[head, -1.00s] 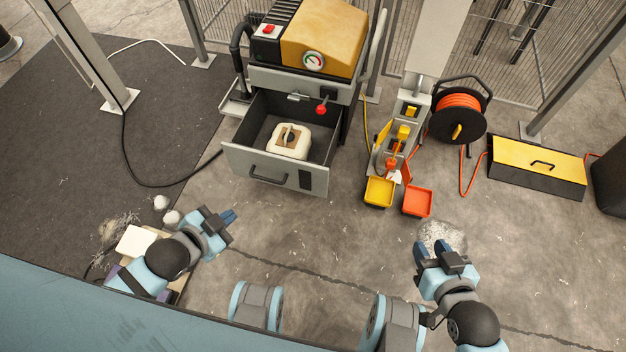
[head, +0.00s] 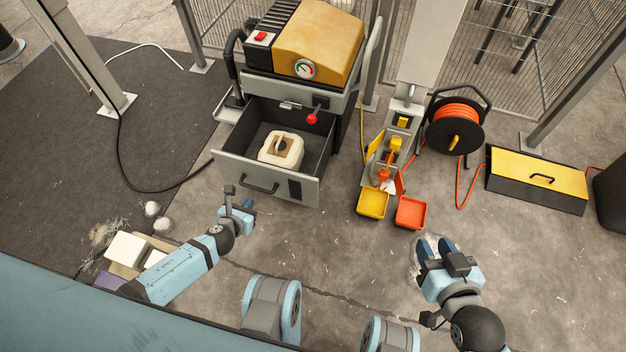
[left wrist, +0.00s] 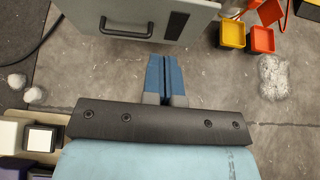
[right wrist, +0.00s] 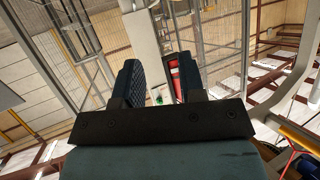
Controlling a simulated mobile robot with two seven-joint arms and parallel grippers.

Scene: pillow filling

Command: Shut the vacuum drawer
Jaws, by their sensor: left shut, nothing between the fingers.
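The vacuum drawer (head: 262,176) is pulled out below the yellow-topped machine (head: 318,42). My right gripper (head: 428,246) is open and empty over the floor at the right.
A yellow tray (head: 373,203) and an orange tray (head: 411,213) stand right of the drawer. An orange cable reel (head: 455,125) and a yellow-lidded box (head: 538,178) are further right. White lumps (head: 152,209) lie at left. Floor between my arms is clear.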

